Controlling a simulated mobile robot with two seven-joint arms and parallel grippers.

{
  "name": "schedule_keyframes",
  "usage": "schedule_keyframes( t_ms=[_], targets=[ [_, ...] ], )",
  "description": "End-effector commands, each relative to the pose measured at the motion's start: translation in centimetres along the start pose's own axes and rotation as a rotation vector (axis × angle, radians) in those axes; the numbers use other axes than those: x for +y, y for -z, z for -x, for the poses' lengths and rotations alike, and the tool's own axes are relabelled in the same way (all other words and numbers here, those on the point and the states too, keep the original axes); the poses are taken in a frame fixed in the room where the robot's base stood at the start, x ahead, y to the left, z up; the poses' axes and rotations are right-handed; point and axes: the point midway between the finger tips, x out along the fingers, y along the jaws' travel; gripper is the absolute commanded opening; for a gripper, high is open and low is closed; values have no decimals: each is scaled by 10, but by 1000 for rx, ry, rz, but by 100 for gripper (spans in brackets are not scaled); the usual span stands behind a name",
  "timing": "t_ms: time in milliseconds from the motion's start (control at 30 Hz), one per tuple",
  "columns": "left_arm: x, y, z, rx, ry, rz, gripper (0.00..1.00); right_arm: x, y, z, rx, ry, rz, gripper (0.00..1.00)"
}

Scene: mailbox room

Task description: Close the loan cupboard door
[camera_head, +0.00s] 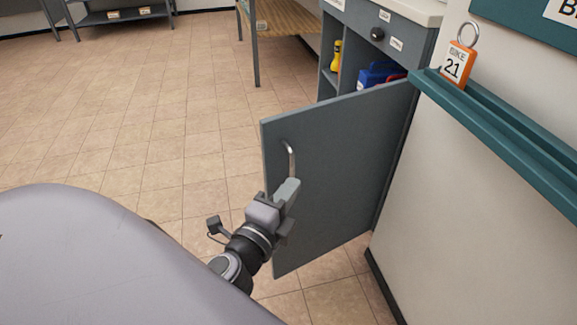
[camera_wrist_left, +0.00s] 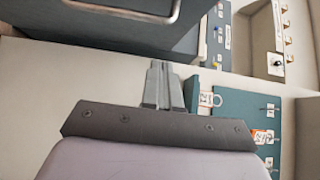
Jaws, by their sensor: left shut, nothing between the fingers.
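The loan cupboard door (camera_head: 335,170) is a grey panel that stands wide open in the head view, hinged at its right edge. Its metal bar handle (camera_head: 290,160) is near the free left edge. My left gripper (camera_head: 288,192) is shut and empty, close to the door's face just below the handle; I cannot tell whether it touches. In the left wrist view the shut fingers (camera_wrist_left: 158,85) show in the middle, with the door (camera_wrist_left: 110,35) and its handle (camera_wrist_left: 150,12) above. The cupboard's open shelves (camera_head: 350,65) show behind the door. My right gripper is not seen.
Inside the cupboard are a yellow object (camera_head: 336,56) and a blue item (camera_head: 378,74). A teal ledge (camera_head: 500,125) with an orange tag (camera_head: 458,64) marked BIKE 21 juts from the wall at right. Tiled floor (camera_head: 130,130) is clear at left.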

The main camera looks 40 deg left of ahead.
Motion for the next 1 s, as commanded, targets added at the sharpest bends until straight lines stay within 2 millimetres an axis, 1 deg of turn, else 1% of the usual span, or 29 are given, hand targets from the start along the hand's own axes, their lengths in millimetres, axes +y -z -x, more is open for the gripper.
schedule_keyframes(
  t_ms=[33,200,300,400,600,1000],
  targets=[
    [-1,0,-9,0,3,-1,0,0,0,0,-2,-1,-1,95],
    [-1,-1,-31,0,2,-1,0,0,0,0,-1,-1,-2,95],
    [0,-15,-42,-1,1,-5,0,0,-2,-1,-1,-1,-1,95],
    [0,-22,-50,1,1,-3,0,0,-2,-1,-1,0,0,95],
    [1,-28,-56,0,-1,0,0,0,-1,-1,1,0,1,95],
    [1,-31,-56,4,-1,-1,0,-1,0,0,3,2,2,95]
  ],
)
